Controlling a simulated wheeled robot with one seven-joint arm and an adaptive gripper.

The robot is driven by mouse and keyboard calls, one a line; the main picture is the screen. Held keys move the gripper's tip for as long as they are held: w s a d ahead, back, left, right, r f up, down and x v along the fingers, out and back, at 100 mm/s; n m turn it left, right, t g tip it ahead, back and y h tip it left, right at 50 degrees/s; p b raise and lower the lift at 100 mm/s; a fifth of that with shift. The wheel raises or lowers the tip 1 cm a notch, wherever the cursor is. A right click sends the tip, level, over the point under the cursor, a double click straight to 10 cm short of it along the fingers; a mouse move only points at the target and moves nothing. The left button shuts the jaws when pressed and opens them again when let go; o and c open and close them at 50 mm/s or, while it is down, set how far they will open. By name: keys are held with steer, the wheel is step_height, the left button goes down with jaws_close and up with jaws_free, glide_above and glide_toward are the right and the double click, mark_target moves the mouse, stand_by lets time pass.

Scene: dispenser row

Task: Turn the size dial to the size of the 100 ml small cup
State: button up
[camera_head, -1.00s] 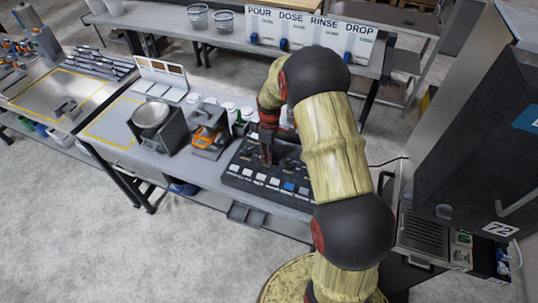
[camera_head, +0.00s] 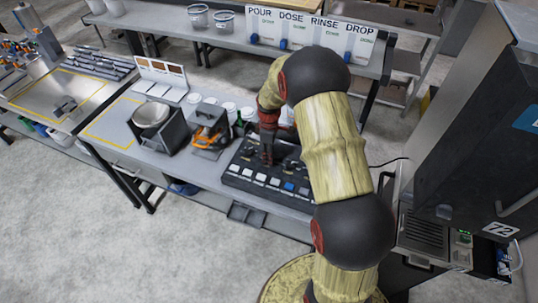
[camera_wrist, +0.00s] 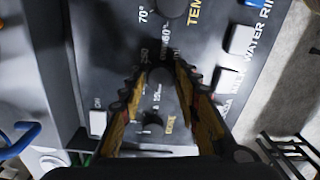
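In the wrist view a black dial (camera_wrist: 160,76) sits between my fingertips, with "250" printed to its left; its size label is not clearly readable. My gripper (camera_wrist: 160,70) points at the panel with one finger on each side of this dial; whether the fingers touch it is unclear. The dial's pointer is not readable. In the head view my gripper (camera_head: 267,158) is low over the dark control panel (camera_head: 232,172). White cups (camera_head: 228,106) stand behind the panel; I cannot tell which is the 100 ml small cup.
Another dial (camera_wrist: 172,8) by "TEMP" and "70°" is above, and a lower knob (camera_wrist: 153,122) lies between the fingers. Push buttons (camera_wrist: 241,40) line the panel's right side. An orange-and-grey device (camera_head: 208,135) stands left of the panel. A dark cabinet (camera_head: 462,130) stands at right.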

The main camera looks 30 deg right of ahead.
steer(key=shift+o, duration=1.3)
steer(key=shift+r, duration=0.1)
step_height(320, 180, up, 12)
steer(key=shift+w, duration=0.1)
